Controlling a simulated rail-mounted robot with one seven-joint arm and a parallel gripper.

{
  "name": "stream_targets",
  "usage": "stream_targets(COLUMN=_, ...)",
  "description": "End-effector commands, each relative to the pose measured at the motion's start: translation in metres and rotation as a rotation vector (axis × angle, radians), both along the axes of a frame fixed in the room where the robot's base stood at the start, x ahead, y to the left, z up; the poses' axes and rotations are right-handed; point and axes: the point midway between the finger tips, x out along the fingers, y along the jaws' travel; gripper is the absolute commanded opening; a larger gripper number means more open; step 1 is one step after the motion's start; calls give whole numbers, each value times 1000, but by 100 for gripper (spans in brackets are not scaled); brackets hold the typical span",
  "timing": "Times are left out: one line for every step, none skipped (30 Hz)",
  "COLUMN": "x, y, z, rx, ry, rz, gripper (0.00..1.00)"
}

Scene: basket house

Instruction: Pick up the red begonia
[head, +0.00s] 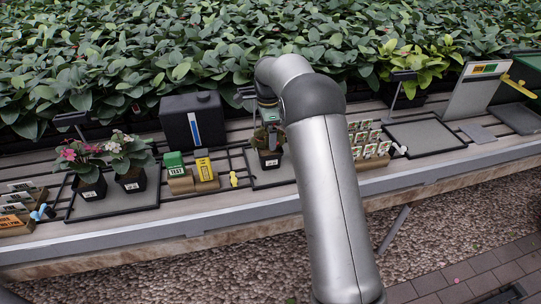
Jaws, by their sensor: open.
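My gripper (270,128) is at the end of my arm, pointing down over a small potted plant (260,140) with reddish-brown and green leaves. This plant stands in a black pot with a white label on a dark tray, right of the bench's middle. The gripper is open and overlaps the plant's top; I cannot tell whether it touches it. At the left, a plant with red-pink flowers (79,154) stands in a black pot beside one with pale pink-white flowers (124,148), both on another dark tray (103,209). Which plant is the red begonia is not certain.
Left of the gripper are a black container (182,120), a green box (174,160), a yellow box (204,169) and a small yellow object (233,179). Right of my arm are a rack of labelled packets (370,142) and an empty tray (425,137). Dense foliage lines the back.

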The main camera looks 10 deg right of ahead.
Motion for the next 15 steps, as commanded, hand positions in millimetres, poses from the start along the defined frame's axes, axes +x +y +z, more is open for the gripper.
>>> stream_targets(x=-1, y=0, z=-11, rx=0, ry=4, rz=-1, gripper=100)
stream_targets(x=-1, y=0, z=-17, rx=0, ry=4, rz=0, gripper=100)
stream_targets(x=-1, y=0, z=-24, rx=0, ry=3, rz=0, gripper=100)
stream_targets(x=-1, y=0, z=-29, rx=0, ry=3, rz=0, gripper=100)
stream_targets(x=-1, y=0, z=-33, rx=0, ry=2, rz=1, gripper=100)
stream_targets(x=0, y=0, z=-37, rx=0, ry=1, rz=1, gripper=100)
stream_targets(x=0, y=0, z=-40, rx=0, ry=1, rz=1, gripper=100)
stream_targets(x=0, y=0, z=-42, rx=0, ry=1, rz=2, gripper=100)
stream_targets(x=0, y=0, z=-45, rx=0, ry=1, rz=2, gripper=100)
stream_targets(x=0, y=0, z=-46, rx=0, ry=0, rz=2, gripper=100)
stream_targets(x=0, y=0, z=-47, rx=0, ry=0, rz=2, gripper=100)
stream_targets(x=0, y=-1, z=-50, rx=0, ry=0, rz=1, gripper=100)
stream_targets(x=0, y=-1, z=-53, rx=0, ry=1, rz=1, gripper=100)
stream_targets(x=-1, y=-2, z=-56, rx=0, ry=2, rz=1, gripper=100)
stream_targets(x=-1, y=-3, z=-62, rx=0, ry=3, rz=0, gripper=100)
